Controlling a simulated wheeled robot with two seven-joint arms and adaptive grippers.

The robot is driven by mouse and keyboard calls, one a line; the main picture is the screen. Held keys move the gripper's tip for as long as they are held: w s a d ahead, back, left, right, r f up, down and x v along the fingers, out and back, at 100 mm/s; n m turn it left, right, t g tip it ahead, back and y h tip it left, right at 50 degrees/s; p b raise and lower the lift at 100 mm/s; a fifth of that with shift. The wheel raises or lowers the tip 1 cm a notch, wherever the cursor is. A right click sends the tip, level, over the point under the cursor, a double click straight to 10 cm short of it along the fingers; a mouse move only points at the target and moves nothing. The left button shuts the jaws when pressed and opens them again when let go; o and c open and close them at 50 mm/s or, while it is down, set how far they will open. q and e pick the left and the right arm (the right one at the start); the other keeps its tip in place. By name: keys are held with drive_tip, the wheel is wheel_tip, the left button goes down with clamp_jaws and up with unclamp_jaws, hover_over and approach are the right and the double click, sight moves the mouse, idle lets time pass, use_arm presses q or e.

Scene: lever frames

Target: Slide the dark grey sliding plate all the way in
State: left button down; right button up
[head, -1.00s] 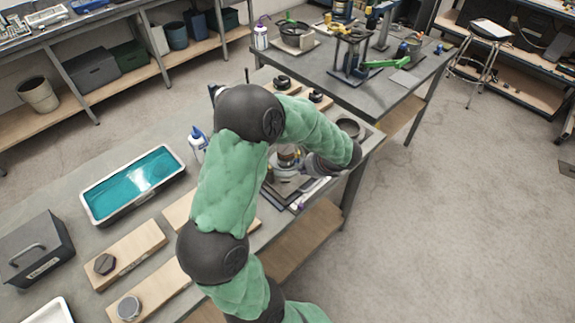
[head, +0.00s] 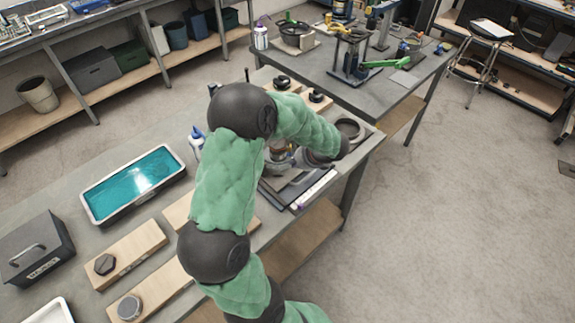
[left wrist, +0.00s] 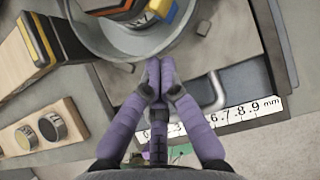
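The sliding plate (left wrist: 235,50) appears as a grey flat surface between dark rails in the left wrist view. A bent grey handle (left wrist: 217,92) stands at its near side, beside a white millimetre scale (left wrist: 232,115). In the head view the fixture's plate (head: 288,187) is partly hidden by my arm. My left gripper (left wrist: 158,68) has its purple fingers together over the plate, with the handle just right of them. Nothing shows between the fingertips. I cannot tell whether a finger touches the handle. My right gripper is in neither view.
A round grey dish-like part (left wrist: 135,42) with a yellow-and-dark object stands just beyond the fingertips. A wooden block with round knobs (left wrist: 22,138) lies to the left. In the head view a blue-filled tray (head: 100,208) and a glue bottle (head: 196,143) stand left of my arm.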

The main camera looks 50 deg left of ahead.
use_arm(q)
drive_tip(key=shift+s+a+p, duration=0.1)
drive_tip(key=shift+s+a, duration=0.05)
drive_tip(key=shift+a, duration=1.25)
drive_tip(key=shift+s+a+p, duration=0.15)
drive_tip(key=shift+a, duration=1.3)
drive_tip(key=shift+s+a+p, duration=0.1)
drive_tip(key=shift+s+a, duration=0.05)
drive_tip(key=shift+a, duration=1.25)
drive_tip(key=shift+d, duration=0.1)
drive_tip(key=shift+w+d+r+p, duration=0.1)
drive_tip(key=shift+d+r+p, duration=0.35)
drive_tip(key=shift+d, duration=0.5)
drive_tip(key=shift+w+d+r+p, duration=0.1)
drive_tip(key=shift+d+r+p, duration=0.2)
drive_tip(key=shift+d+r, duration=0.5)
drive_tip(key=shift+w+d+r+p, duration=0.1)
drive_tip(key=shift+d+r+p, duration=0.25)
drive_tip(key=shift+d, duration=0.8)
drive_tip(key=shift+f, duration=0.1)
drive_tip(key=shift+d, duration=0.1)
